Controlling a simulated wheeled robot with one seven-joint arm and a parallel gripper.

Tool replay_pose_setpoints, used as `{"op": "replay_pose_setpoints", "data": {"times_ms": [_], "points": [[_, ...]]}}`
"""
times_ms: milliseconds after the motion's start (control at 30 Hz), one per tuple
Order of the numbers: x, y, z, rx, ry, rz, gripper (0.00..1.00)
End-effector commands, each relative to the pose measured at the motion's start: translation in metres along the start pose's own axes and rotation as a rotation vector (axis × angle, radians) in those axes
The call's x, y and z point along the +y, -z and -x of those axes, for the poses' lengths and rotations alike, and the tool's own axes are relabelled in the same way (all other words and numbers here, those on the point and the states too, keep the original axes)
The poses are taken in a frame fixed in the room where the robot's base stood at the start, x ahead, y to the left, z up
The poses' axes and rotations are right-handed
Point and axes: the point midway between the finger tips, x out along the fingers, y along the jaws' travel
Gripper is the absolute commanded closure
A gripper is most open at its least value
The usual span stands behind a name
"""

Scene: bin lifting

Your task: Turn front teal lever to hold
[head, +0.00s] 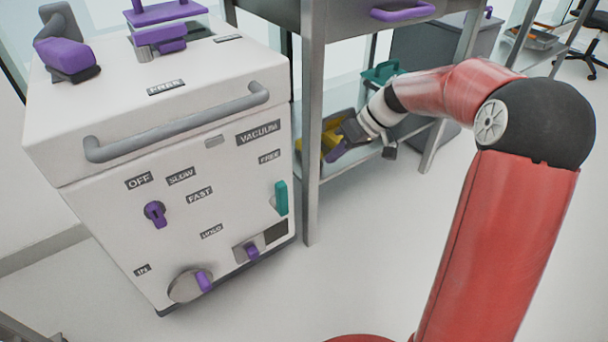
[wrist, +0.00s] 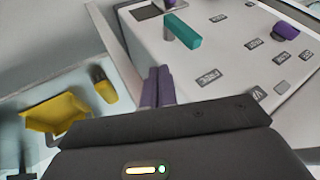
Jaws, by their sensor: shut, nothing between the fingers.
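The front teal lever (head: 281,198) is on the front face of the white machine (head: 105,215), near its right edge. It stands roughly upright, just below a FREE label (head: 269,156). A HOLD label (head: 211,231) is lower and to the left. In the wrist view the teal lever (wrist: 183,31) juts from the panel, beyond my fingertips. My gripper (head: 337,152) is to the right of the machine, in front of the shelf unit, apart from the lever. Its purple fingers (wrist: 158,86) are together and hold nothing.
The machine also has a grey handle bar (head: 180,122), a purple knob (head: 155,213) and a purple lever on a round dial (head: 190,284). A metal shelf post (head: 311,130) stands close right of the machine. A yellow bin (wrist: 55,114) lies on the shelf. Floor in front is clear.

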Motion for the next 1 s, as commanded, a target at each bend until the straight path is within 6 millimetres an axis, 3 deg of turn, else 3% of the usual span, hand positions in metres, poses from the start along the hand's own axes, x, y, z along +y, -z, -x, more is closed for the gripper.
{"op": "replay_pose_setpoints", "data": {"times_ms": [467, 933, 1000], "points": [[0.000, 0.000, -0.010, -0.001, 0.005, 0.000, 1.00], [0.000, -0.001, -0.103, -0.002, 0.006, 0.000, 1.00], [-0.011, 0.000, -0.107, -0.001, 0.002, 0.003, 1.00]]}}
